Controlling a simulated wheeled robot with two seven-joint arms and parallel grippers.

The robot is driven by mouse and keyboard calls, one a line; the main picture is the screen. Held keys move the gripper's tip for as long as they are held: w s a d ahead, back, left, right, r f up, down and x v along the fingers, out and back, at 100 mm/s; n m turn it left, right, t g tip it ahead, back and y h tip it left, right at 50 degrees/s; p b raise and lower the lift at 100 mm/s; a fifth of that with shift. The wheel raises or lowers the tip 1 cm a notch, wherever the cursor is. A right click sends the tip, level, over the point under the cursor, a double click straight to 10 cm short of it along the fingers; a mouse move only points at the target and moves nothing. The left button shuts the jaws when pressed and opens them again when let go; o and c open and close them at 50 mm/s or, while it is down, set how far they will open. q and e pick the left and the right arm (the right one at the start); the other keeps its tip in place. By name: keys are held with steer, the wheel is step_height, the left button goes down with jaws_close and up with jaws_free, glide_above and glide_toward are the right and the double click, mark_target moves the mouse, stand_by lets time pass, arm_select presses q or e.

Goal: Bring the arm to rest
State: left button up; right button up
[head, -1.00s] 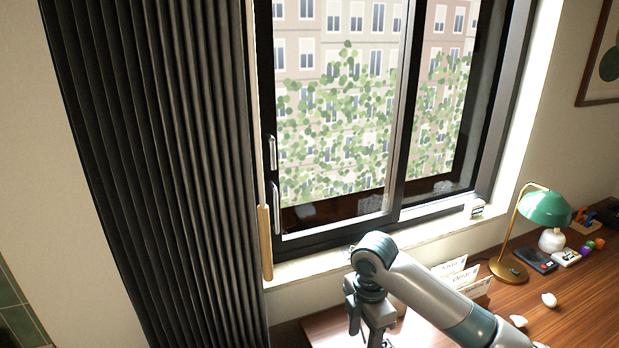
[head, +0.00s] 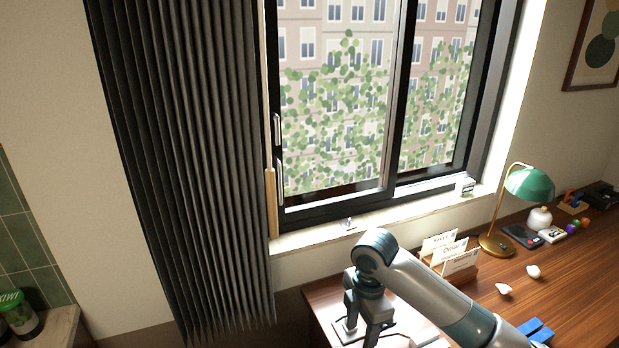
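My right arm comes in from the lower right in the head view. My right gripper (head: 362,328) points down at the bottom of the picture, above the near left end of the wooden desk. Its two fingers look spread apart, with nothing seen between them. Its lower end is close to the picture's bottom edge. My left gripper is not in view.
The desk (head: 583,295) holds a card holder (head: 463,272), a green lamp (head: 530,185), a white pot (head: 540,218) and small white items. Behind stand the window (head: 385,190) and dark curtain (head: 185,170). A jar (head: 18,315) stands at lower left.

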steer(key=s+a+f+m+t+y, duration=0.2)
steer(key=s+a+f+m+y, duration=0.1)
steer(key=s+f+m, duration=0.9)
steer(key=s+d+f+m+t+h, duration=0.15)
steer(key=s+d+m, duration=0.25)
steer(key=s+d, duration=0.45)
steer(key=s+d+f+m+h, duration=0.15)
steer(key=s+d+m, duration=0.35)
steer(key=s, duration=0.6)
step_height(320, 180, down, 30)
steer(key=s+f+n+g+b, duration=0.1)
steer(key=s+b, duration=0.1)
steer(key=s+d+f+b, duration=0.1)
steer(key=s+d+f, duration=0.1)
steer(key=s+f, duration=0.7)
steer(key=s+d+f+g+b, duration=0.1)
steer(key=s+d+f, duration=0.1)
steer(key=s+f, duration=0.6)
steer(key=shift+s+f, duration=0.35)
steer(key=shift+f, duration=0.35)
steer(key=shift+g, duration=0.25)
